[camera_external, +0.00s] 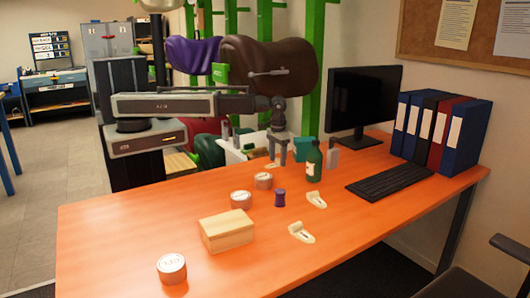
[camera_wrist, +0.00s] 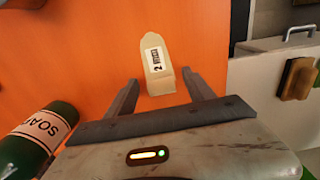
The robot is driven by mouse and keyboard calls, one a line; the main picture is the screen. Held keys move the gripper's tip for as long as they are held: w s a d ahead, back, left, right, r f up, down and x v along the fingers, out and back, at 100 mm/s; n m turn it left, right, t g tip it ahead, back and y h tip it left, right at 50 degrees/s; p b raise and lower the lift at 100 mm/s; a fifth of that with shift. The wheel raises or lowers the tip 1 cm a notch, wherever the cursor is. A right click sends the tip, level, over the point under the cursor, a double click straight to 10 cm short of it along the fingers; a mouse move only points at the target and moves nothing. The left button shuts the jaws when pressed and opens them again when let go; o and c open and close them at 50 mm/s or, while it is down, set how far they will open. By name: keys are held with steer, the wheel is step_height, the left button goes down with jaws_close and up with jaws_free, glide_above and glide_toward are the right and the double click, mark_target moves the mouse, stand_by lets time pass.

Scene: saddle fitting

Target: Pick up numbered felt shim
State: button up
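A cream felt shim (camera_wrist: 157,66) with a white label reading 2 lies on the orange table in the wrist view. Its rounded end points away from my gripper (camera_wrist: 161,82). My gripper is open, one finger on each side of the shim's near end, with nothing held. I cannot tell how high the fingertips are above the table. In the outside view my gripper (camera_external: 277,158) points down at the table's far edge, and part of a pale shim (camera_external: 272,166) shows beneath it. Two more cream shims, one in the middle (camera_external: 316,199) and one nearer (camera_external: 301,232), lie on the table.
A green soap bottle (camera_external: 313,162) stands close to the right of my gripper and also shows in the wrist view (camera_wrist: 38,140). A round tin (camera_external: 263,181) is nearby. A purple spool (camera_external: 280,198), wooden box (camera_external: 227,231), keyboard (camera_external: 390,180) and monitor (camera_external: 362,98) stand farther off.

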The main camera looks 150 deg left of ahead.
mark_target(278, 159)
jaws_close()
step_height(278, 159, up, 10)
steer(key=p, duration=1)
